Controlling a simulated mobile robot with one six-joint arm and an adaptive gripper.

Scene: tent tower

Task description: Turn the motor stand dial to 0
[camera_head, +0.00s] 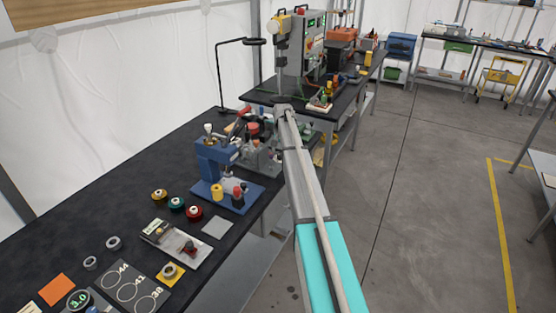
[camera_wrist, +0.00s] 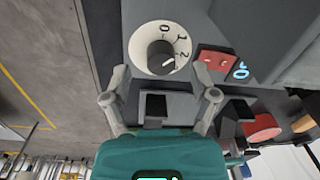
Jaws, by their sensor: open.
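The motor stand's dial (camera_wrist: 160,49) shows in the wrist view as a white round plate marked 0, 1 and 2, on the grey front of the stand (camera_wrist: 196,15). Its black knob (camera_wrist: 158,53) has a pale mark on its lower right side, away from the 0 and nearest the 2 side. My gripper (camera_wrist: 160,97) is open and empty. Its two fingers stand apart, one on each side below the dial, and do not touch the knob. In the head view my arm reaches toward the benches, and the dial cannot be made out.
In the wrist view a red switch (camera_wrist: 217,62) sits right of the dial, and a red round button (camera_wrist: 263,127) is lower right. In the head view a blue press (camera_head: 218,165) stands left of my arm on the dark bench (camera_head: 60,214). The floor (camera_head: 420,190) to the right is clear.

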